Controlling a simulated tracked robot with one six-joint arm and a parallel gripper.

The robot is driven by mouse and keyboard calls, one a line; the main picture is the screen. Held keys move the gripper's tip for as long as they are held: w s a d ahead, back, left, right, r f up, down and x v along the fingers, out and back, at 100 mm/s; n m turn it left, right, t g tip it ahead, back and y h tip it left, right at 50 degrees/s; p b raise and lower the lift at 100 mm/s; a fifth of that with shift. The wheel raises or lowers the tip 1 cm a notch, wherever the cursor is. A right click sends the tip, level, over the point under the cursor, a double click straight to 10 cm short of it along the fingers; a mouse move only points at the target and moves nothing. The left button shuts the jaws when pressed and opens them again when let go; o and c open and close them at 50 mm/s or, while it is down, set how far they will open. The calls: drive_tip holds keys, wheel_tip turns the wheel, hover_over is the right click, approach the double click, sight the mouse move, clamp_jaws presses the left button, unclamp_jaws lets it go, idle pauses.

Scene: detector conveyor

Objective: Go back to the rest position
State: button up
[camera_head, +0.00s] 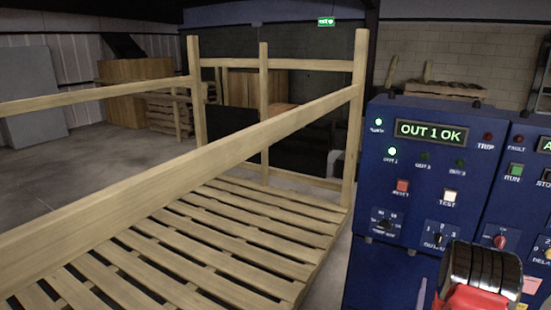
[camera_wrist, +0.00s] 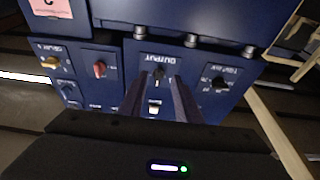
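My gripper (camera_wrist: 158,82) shows in the wrist view, its two dark fingers apart with nothing held between them. It points at a blue control panel (camera_wrist: 120,18), which appears upside down there. The black OUTPUT knob (camera_wrist: 159,73) lies just past the fingertips, and a white button (camera_wrist: 154,107) shows between the fingers. I cannot tell whether the fingertips touch the panel. In the head view, the blue panel (camera_head: 377,150) stands at the right with its display (camera_head: 431,132) reading "OUT 1 OK". Part of my arm shows at the lower right; the gripper itself is not visible there.
A slatted wooden pallet crate (camera_head: 270,119) with rails and posts fills the left and middle of the head view. A second blue panel (camera_head: 517,190) adjoins at the right edge. Stacked pallets (camera_head: 172,113) stand farther back. Open concrete floor (camera_head: 50,175) lies at the left.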

drive_tip(key=s+a+f+g+y, duration=0.25)
drive_tip(key=f+g+y, duration=0.45)
drive_tip(key=f, duration=0.8)
drive_tip(key=s+a+r+g, duration=0.1)
drive_tip(key=s+a+g, duration=0.15)
drive_tip(key=a, duration=0.25)
drive_tip(key=s+a+r+n+y, duration=0.1)
drive_tip(key=s+a+r+n, duration=0.1)
drive_tip(key=s+a+r, duration=0.4)
drive_tip(key=s+a+r+n+g+y, duration=0.1)
drive_tip(key=s+a+r+n+y, duration=0.1)
drive_tip(key=s+a+r, duration=0.5)
drive_tip(key=s+a+r+n+g+y, duration=0.1)
drive_tip(key=s+a+r, duration=0.6)
drive_tip(key=a+r, duration=0.9)
wheel_tip(320, 180, up, 5)
drive_tip(key=shift+a+f+n+y, duration=0.1)
drive_tip(key=shift+a+n+y, duration=0.3)
drive_tip(key=shift+n, duration=0.5)
